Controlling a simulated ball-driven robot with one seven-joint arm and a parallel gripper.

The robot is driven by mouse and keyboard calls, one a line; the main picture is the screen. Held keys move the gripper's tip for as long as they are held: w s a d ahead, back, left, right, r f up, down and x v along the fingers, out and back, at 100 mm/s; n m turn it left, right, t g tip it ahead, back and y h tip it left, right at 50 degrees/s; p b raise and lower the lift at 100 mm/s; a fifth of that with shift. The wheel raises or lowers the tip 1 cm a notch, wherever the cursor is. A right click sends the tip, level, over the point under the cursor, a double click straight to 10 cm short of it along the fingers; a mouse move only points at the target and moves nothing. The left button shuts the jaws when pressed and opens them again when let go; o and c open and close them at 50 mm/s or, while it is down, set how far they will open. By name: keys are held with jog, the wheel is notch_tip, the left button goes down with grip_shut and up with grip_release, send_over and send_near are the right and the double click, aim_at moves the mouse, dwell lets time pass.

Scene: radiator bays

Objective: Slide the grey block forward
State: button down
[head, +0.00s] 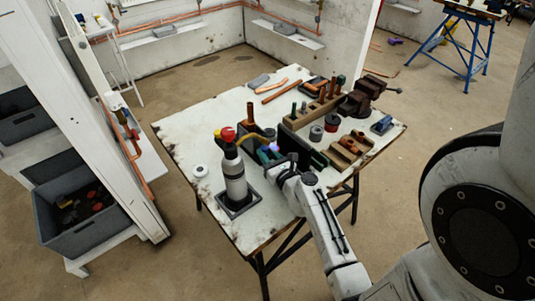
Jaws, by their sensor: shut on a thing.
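A flat grey block (258,80) lies on the white table (215,125) near its far left edge, apart from my gripper. My gripper (270,157) is over the near middle of the table, just right of an upright grey bottle (234,178) with a red top. It is shut, but its fingertips are mostly hidden among dark items, and the thing between them cannot be made out.
Copper pipes (275,91) lie near the block. A wooden rack (315,108), a vice (360,95) and a wooden holder (349,149) crowd the right side. A white round thing (200,170) sits at the left edge. The table's left part is mostly clear.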

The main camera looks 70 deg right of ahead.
jog(key=shift+s, duration=0.1)
jog(key=v, duration=0.4)
jog(key=s+d+b+v, duration=0.1)
jog(key=v, duration=0.4)
jog(key=b+v, duration=0.1)
jog(key=v, duration=0.4)
jog(key=shift+s+d+f, duration=0.1)
jog(key=shift+s+d, duration=0.15)
jog(key=shift+d, duration=0.15)
jog(key=c, duration=0.8)
grip_release()
jog(key=shift+a, duration=0.1)
jog(key=b+v, duration=0.3)
jog(key=v, duration=0.8)
jog(key=shift+b, duration=0.3)
